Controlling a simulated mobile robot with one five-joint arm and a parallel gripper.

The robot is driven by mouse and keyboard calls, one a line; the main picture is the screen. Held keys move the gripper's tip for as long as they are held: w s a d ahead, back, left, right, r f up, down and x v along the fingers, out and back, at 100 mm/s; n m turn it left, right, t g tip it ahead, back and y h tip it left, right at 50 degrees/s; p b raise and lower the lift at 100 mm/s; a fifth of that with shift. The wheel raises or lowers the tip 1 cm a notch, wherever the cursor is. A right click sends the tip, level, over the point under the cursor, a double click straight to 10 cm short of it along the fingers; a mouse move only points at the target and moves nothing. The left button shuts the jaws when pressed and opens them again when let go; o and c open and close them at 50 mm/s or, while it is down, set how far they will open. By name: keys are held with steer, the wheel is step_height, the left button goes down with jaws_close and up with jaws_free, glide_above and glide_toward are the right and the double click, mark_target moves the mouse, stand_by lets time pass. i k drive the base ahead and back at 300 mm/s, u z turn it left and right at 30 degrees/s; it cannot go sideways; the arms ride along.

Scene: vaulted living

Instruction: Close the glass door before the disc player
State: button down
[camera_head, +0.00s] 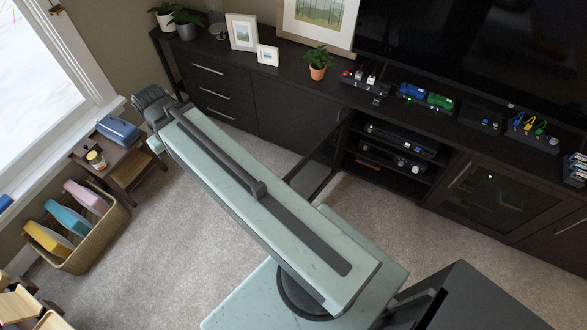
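The glass door (323,158) of the media cabinet stands open, swung out toward the room from the left side of an open shelf bay. It is dark-framed with a tinted pane, and my arm hides part of its lower edge. A black disc player (402,138) sits on the upper shelf of that bay, with another dark device (390,160) on the shelf below. My pale green arm reaches from the lower right to the upper left, ending in view at a dark joint left of the door. My gripper's fingers do not show.
The cabinet top (390,112) carries a potted plant (318,62), framed pictures, small gadgets and a television (470,45). A closed glass door (490,200) is right of the bay. A basket (85,250) and small stool (130,170) stand left. Carpet (150,240) is clear between.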

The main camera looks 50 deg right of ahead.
mark_target(314, 171)
steer(key=u, duration=0.4)
steer(key=i, duration=3)
steer(key=z, duration=2.65)
steer(key=i, duration=0.1)
steer(key=z, duration=1.7)
